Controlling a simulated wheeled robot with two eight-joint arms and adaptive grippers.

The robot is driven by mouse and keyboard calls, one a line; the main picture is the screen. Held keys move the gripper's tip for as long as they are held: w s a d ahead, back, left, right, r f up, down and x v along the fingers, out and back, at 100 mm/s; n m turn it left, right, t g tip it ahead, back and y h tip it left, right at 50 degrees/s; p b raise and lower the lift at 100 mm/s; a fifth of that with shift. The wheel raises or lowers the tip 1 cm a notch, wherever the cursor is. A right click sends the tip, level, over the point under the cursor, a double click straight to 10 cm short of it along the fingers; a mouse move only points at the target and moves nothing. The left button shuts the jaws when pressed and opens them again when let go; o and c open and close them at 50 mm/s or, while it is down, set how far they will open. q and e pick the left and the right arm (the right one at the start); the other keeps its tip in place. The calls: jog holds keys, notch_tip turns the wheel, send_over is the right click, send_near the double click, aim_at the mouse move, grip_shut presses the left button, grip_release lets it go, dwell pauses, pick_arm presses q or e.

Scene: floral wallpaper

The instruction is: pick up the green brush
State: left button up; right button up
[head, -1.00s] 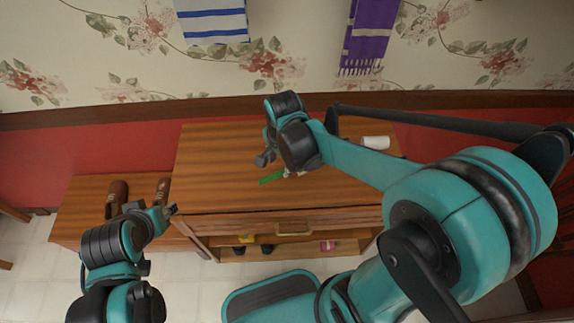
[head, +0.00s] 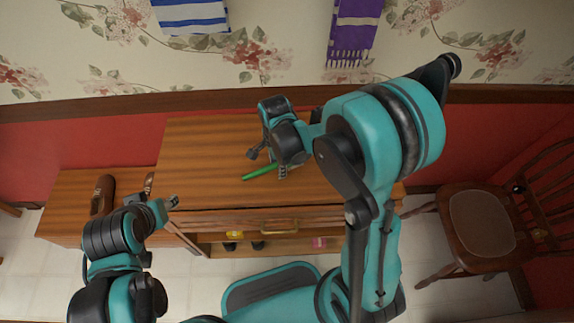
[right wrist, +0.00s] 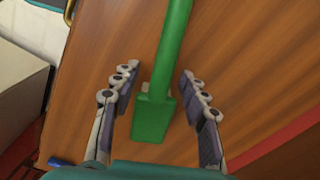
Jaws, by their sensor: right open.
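The green brush (head: 262,172) lies on the wooden cabinet top (head: 205,140), partly hidden by my right gripper in the head view. My right gripper (head: 270,163) is over the brush. In the right wrist view, the brush (right wrist: 153,115) runs up the picture between the two spread fingers of my right gripper (right wrist: 157,78). Its wider end is nearest the camera, and neither finger visibly touches it. My left gripper (head: 170,203) is at the cabinet's front left corner, away from the brush; its jaw state is unclear.
A brown bottle-like object (head: 103,195) stands on the lower wooden surface (head: 65,205) at left. A white object (right wrist: 18,95) and a small blue item (right wrist: 60,162) are at the left of the wrist view. A chair (head: 480,225) stands at right. The cabinet's left top is clear.

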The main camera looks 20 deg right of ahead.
jog(key=shift+r, duration=0.1)
jog(key=shift+c, duration=0.6)
grip_shut()
jog(key=shift+r+p, duration=0.4)
jog(key=shift+r, duration=0.2)
jog(key=r+p, duration=0.1)
jog(key=r, duration=0.1)
jog(key=s+r+p, duration=0.1)
jog(key=shift+r, duration=0.4)
jog(key=s+d+r+p, duration=0.1)
jog(key=s+r+p, duration=0.3)
jog(key=s, duration=0.6)
notch_tip(320, 180, up, 2)
jog(key=shift+s+d, duration=0.3)
